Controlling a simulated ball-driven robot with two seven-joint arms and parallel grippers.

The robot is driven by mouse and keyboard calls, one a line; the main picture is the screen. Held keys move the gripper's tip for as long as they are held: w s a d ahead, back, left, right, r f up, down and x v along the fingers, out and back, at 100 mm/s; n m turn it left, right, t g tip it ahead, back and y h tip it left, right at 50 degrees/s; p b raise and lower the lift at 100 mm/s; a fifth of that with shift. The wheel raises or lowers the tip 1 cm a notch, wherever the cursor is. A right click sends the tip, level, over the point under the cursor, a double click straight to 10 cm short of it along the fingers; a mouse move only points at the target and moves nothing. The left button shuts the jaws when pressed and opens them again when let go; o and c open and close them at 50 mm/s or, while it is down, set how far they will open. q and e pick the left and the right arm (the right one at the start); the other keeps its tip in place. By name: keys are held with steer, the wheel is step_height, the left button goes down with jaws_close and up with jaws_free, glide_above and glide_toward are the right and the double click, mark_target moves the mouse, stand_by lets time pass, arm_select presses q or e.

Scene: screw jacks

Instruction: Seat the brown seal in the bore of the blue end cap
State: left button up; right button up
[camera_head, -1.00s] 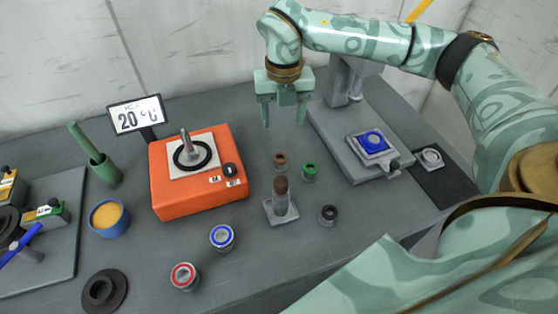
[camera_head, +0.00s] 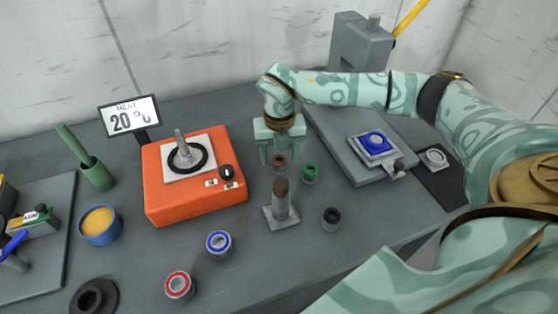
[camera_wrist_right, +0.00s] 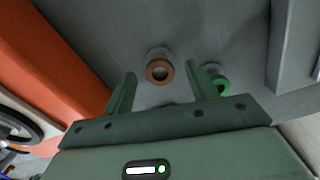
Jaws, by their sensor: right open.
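The brown seal (camera_head: 279,161) is a small ring on top of a short grey holder on the table; it also shows in the right wrist view (camera_wrist_right: 159,71). The blue end cap (camera_head: 376,140) sits on a grey plate on the press bed at the right. My right gripper (camera_head: 279,155) points down above the brown seal, open and empty. In the right wrist view the seal lies between the two fingertips (camera_wrist_right: 161,77), farther off than they are. My left gripper is out of view.
A green ring (camera_head: 310,171) on a holder stands just right of the seal. A brown-topped post (camera_head: 281,190) stands in front, with a black ring (camera_head: 331,213) nearby. An orange heater (camera_head: 195,190) is at the left. The press column (camera_head: 360,45) rises behind.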

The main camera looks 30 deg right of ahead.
steer(key=c, duration=1)
steer(key=shift+c, duration=0.2)
